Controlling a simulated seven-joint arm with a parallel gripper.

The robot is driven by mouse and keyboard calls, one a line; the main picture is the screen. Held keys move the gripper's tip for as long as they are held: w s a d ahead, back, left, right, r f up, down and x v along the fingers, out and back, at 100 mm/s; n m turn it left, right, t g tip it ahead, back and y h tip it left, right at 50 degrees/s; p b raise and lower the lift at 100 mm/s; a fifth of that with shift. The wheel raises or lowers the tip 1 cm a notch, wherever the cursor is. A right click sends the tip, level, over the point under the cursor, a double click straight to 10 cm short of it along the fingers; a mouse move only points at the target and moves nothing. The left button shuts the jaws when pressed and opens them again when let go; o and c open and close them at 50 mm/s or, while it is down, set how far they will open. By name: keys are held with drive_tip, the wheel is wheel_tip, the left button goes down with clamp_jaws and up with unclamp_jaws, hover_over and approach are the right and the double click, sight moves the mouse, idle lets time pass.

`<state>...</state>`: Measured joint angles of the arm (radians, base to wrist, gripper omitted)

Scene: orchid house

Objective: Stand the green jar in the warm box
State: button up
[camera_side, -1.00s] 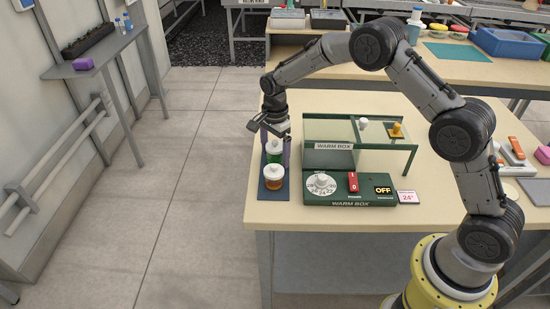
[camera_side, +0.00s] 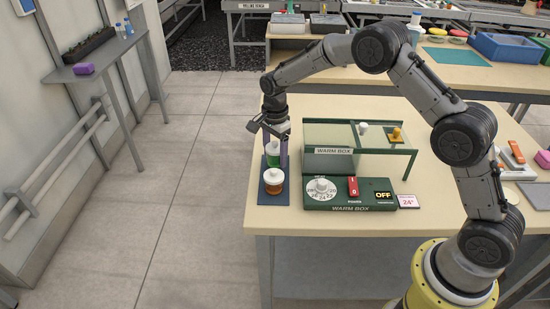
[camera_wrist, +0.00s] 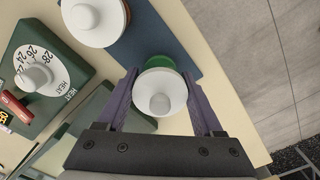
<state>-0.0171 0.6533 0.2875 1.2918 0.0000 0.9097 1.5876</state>
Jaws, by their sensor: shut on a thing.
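The green jar (camera_side: 273,160), with a white lid, stands upright on a dark blue mat (camera_side: 284,197) at the table's left edge. My gripper (camera_side: 275,154) points down over it, its purple fingers shut on the jar's sides. In the wrist view the green jar (camera_wrist: 165,66) sits between the fingers, its lid covering most of it.
An orange-brown jar (camera_side: 273,184) with a white lid stands on the mat in front of the green one, close to my fingers. The warm box's control panel (camera_side: 347,194) has a dial, a red switch and an OFF display. Bare tabletop lies behind the box.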

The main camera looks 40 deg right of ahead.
wheel_tip(320, 180, up, 16)
drive_tip(key=s+d, duration=0.9)
drive_tip(key=d, duration=0.4)
wheel_tip(320, 180, down, 10)
drive_tip(key=shift+s+a+r, duration=0.1)
drive_tip(key=shift+a, duration=0.05)
drive_tip(key=shift+f, duration=2.75)
drive_tip(key=shift+f, duration=0.2)
drive_tip(key=o, duration=1.5)
drive_tip(key=shift+r, duration=0.15)
